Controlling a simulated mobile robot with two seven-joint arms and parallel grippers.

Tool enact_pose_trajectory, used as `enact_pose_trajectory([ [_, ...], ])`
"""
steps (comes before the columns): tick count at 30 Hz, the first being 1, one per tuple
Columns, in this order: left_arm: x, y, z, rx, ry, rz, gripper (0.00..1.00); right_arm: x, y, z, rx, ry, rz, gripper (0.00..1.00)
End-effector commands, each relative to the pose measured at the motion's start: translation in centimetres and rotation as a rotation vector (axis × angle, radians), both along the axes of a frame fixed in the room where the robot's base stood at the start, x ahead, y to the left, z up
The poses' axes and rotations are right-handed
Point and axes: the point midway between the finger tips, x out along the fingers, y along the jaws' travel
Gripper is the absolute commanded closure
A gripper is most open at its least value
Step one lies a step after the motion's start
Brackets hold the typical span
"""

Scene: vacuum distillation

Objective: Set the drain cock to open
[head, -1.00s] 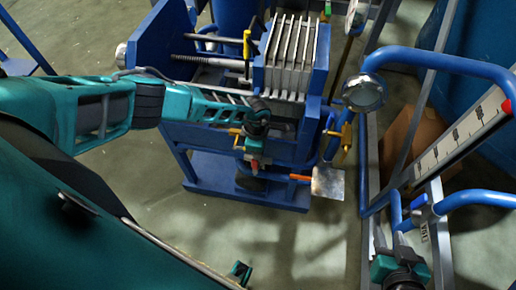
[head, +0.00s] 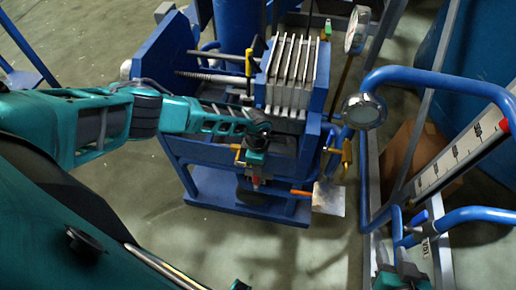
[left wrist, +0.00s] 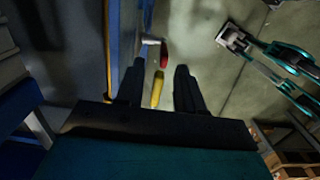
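My left gripper (head: 256,168) hangs at the front of the blue plate press (head: 222,152). In the left wrist view its two fingers (left wrist: 160,90) are apart, with nothing held between them. A red-tipped lever (left wrist: 163,57) on a pale metal fitting shows just beyond the fingertips. A yellow bar (left wrist: 157,90) shows in the gap between the fingers. In the head view a red tip (head: 256,181) shows just under the gripper. I cannot tell which handle is the drain cock or its setting. My right gripper (head: 385,258) is at the lower right, partly cut off, its fingers unclear.
Yellow levers (head: 333,150) and an orange handle (head: 301,193) stick out near the press. A metal plate (head: 328,198) is below them. Open floor lies at the front.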

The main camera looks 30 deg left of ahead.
Motion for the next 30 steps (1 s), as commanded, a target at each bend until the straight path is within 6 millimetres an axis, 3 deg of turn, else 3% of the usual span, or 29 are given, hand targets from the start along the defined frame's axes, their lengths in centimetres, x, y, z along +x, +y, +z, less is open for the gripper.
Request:
enact_pose_trajectory([
  [1,0.1,0.2,1.5,0.001,-0.002,0.000,0.63,0.0,0.0,0.9,0.000,0.000,0.000,0.63],
  [12,0.0,0.4,8.8,0.001,-0.003,0.000,0.63,-0.1,-0.1,2.6,-0.001,0.002,0.001,0.63],
  [19,-0.1,0.5,10.8,0.002,-0.001,0.001,0.63,-0.1,-0.1,2.4,-0.001,0.003,0.001,0.63],
  [30,-0.1,0.5,11.0,0.002,0.000,0.002,0.63,-0.2,-0.1,2.4,-0.002,0.004,0.001,0.63],
])
